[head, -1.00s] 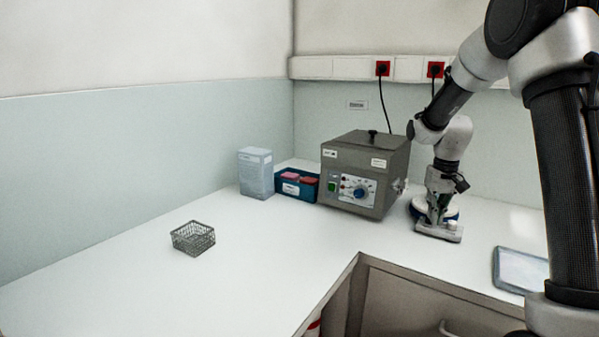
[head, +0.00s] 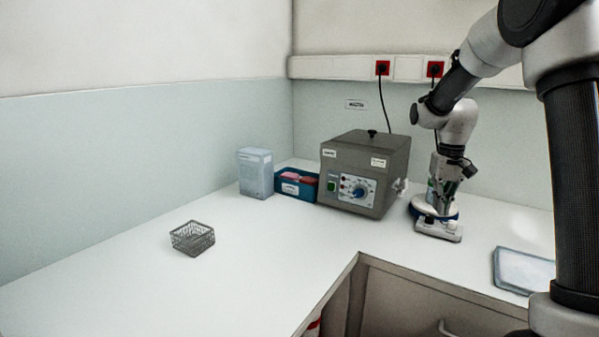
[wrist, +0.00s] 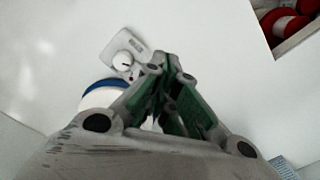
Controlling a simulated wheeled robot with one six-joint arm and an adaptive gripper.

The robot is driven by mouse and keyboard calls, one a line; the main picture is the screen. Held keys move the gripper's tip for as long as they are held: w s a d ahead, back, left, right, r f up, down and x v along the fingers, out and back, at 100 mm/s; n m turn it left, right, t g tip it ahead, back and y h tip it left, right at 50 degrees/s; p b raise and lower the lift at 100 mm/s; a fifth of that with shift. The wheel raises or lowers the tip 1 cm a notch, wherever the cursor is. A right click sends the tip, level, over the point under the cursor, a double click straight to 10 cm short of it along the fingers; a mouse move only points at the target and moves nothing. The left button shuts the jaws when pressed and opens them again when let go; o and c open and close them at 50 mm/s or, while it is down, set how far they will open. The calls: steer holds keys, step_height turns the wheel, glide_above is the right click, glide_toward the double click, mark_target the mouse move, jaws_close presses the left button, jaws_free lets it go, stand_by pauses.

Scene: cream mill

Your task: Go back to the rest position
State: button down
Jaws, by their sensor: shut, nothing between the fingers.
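My gripper (head: 438,209) points down at the right of the counter in the head view, just above or in front of a small white device with a blue ring (head: 446,236). Its fingers are shut with nothing between them. In the wrist view the closed fingertips (wrist: 167,62) show green pads. The white device (wrist: 122,52) lies left of them there, with a round white knob and a blue-rimmed round part. The fingers hide part of it. I cannot tell the exact gap between fingertips and device.
A grey machine with a dial (head: 365,172) stands left of my gripper. A blue bin with pink items (head: 297,192), a pale blue box (head: 256,173) and a wire basket (head: 192,239) are further left. A tray (head: 523,270) lies right. The front-left counter is clear.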

steer(key=s+a+r+t, duration=0.1)
steer(key=s+r, duration=0.4)
steer(key=s, duration=0.9)
steer(key=s+a+r+t, duration=0.1)
steer(key=s+r+t, duration=0.2)
steer(key=s, duration=1.2)
steer(key=shift+s+r+n+t, duration=0.25)
steer(key=shift+r+n+t, duration=0.15)
steer(key=shift+r, duration=0.8)
